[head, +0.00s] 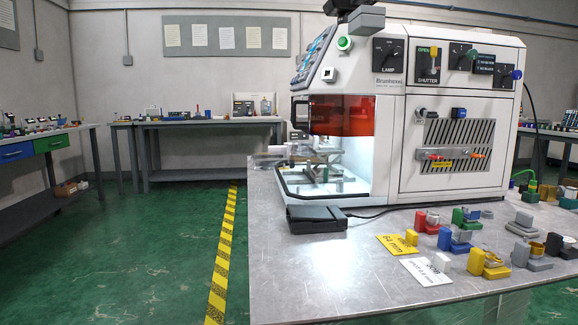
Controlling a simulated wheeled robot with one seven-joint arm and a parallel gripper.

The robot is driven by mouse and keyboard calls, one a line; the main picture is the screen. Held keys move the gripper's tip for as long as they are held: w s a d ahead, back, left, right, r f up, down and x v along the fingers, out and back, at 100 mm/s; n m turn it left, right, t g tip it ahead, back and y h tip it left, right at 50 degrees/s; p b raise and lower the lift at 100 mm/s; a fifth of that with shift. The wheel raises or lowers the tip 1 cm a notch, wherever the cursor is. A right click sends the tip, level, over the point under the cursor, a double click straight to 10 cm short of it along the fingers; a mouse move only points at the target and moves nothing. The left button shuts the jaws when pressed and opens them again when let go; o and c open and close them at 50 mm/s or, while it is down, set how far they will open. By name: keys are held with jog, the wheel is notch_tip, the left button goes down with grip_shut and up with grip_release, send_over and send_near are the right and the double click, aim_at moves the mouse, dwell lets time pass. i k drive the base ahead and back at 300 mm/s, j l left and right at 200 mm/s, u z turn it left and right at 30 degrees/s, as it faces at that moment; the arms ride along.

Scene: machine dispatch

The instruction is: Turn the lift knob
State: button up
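A white bench machine (455,115) stands on the metal table, with knobs on its upper side panel. A dark LAMP knob (388,55) is at the left of this panel. A SHUTTER switch (428,65) with a yellow-tipped lever is beside it. Further right are another dark rotary knob (463,56) and a knob with a blue part (515,75). Their labels are too small to read, so I cannot tell which is the lift knob. I cannot make out my gripper in this view. A dark and grey piece cut by the top edge is unclear.
The metal table (300,290) holds a black pedal-like box (316,219), a yellow card (398,245), a white card (426,270) and several small coloured fixtures at the right. Green floor with a yellow-black strip (222,260) is open at the left. Workbenches line the walls.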

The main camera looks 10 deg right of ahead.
aim_at(291, 164)
jog(key=i+j+u, duration=0.2)
jog(key=j+u, duration=0.2)
jog(key=i+j+u, duration=0.25)
jog(key=j+u, duration=0.15)
jog(key=j, duration=0.15)
jog(key=i+j+u, duration=0.4)
jog(key=i+z, duration=0.1)
jog(key=z, duration=0.25)
jog(key=j+z, duration=0.1)
jog(key=z, duration=0.25)
jog(key=i+j+z, duration=0.1)
jog(key=z, duration=0.2)
jog(key=i+j+z, duration=0.1)
jog(key=z, duration=0.35)
jog(key=i+j+z, duration=0.2)
jog(key=z, duration=0.2)
jog(key=i+j+z, duration=0.15)
jog(key=z, duration=0.3)
jog(key=i+j+z, duration=0.1)
jog(key=j+z, duration=0.3)
jog(key=u, duration=0.3)
